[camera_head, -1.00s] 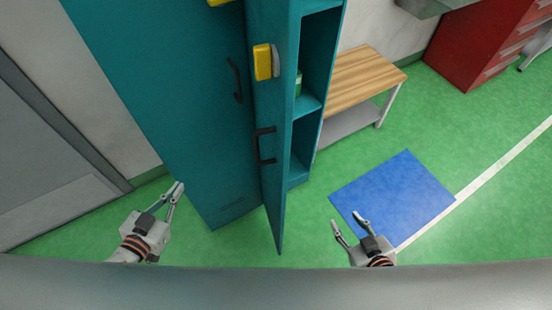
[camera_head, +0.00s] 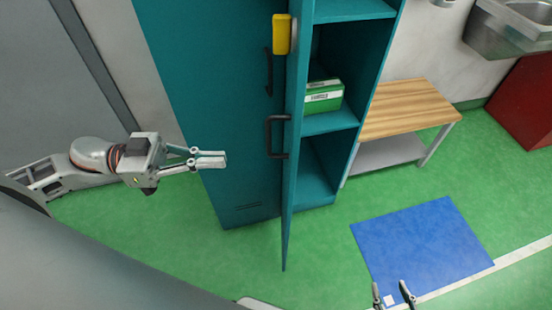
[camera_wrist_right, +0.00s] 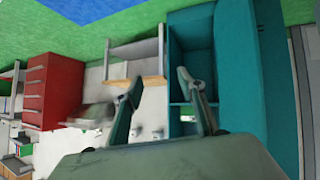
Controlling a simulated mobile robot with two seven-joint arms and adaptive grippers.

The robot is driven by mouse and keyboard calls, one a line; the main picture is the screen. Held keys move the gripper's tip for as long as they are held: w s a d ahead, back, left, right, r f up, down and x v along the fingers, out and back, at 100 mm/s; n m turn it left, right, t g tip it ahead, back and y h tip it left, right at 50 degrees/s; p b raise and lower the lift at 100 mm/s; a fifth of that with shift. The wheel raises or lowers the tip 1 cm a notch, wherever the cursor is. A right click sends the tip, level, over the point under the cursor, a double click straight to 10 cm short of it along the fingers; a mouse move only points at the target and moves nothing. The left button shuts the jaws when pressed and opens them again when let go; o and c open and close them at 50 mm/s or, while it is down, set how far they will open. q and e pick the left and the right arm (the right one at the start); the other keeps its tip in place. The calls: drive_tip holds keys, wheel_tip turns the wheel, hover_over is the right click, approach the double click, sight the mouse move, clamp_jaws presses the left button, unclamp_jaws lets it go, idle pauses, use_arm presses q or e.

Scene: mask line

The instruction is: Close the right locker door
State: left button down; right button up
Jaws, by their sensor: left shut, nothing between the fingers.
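The right locker door (camera_head: 292,200) is teal and stands open, seen almost edge-on in the head view, with a black handle (camera_head: 271,138) and a yellow lock (camera_head: 281,35). To its right the locker compartment (camera_head: 318,170) shows its shelves. My left gripper (camera_head: 224,160) is shut and empty, left of the door, in front of the closed left door (camera_head: 205,100). My right gripper (camera_head: 392,290) is open and empty at the bottom edge, right of the door and apart from it.
A green and white box (camera_head: 323,97) sits on a locker shelf. A wood-topped bench (camera_head: 410,106) stands right of the locker. A blue mat (camera_head: 425,245) lies on the green floor. A red cabinet (camera_head: 525,105) and metal sink (camera_head: 510,25) are further right.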

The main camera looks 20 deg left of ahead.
use_arm(q)
drive_tip(key=b+x, duration=0.1)
drive_tip(key=x, duration=1.1)
